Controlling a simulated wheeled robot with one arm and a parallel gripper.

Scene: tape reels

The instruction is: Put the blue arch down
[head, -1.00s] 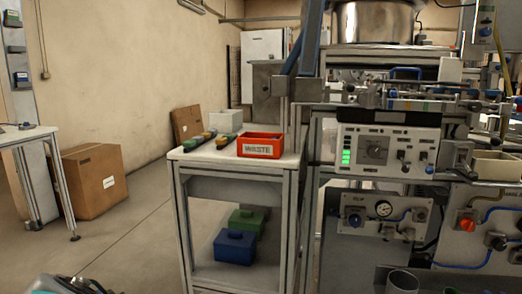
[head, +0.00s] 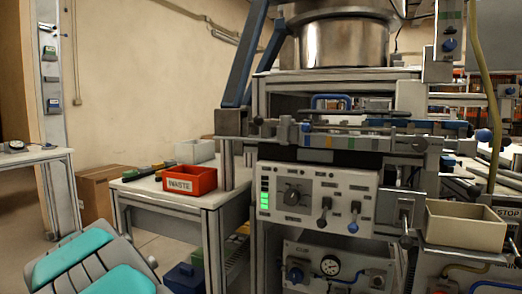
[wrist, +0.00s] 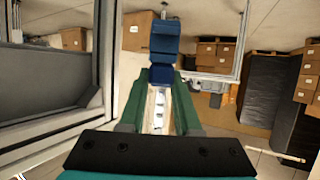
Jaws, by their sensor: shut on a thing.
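My gripper (wrist: 164,82) shows in the wrist view, its two green fingers shut on the blue arch (wrist: 165,40). The blue arch sticks out beyond the fingertips and looks like stacked dark blue blocks from this side. Its lower part is between the fingers, and its arch shape cannot be made out. In the head view the gripper and the arch are out of sight; only teal parts of my arm show at the lower left.
A red waste bin (head: 190,180) stands on a white side table (head: 140,193). A machine with a control panel (head: 315,200) fills the middle and right. A beige open box (head: 465,227) is at the right. Cardboard boxes (wrist: 215,55) show in the wrist view.

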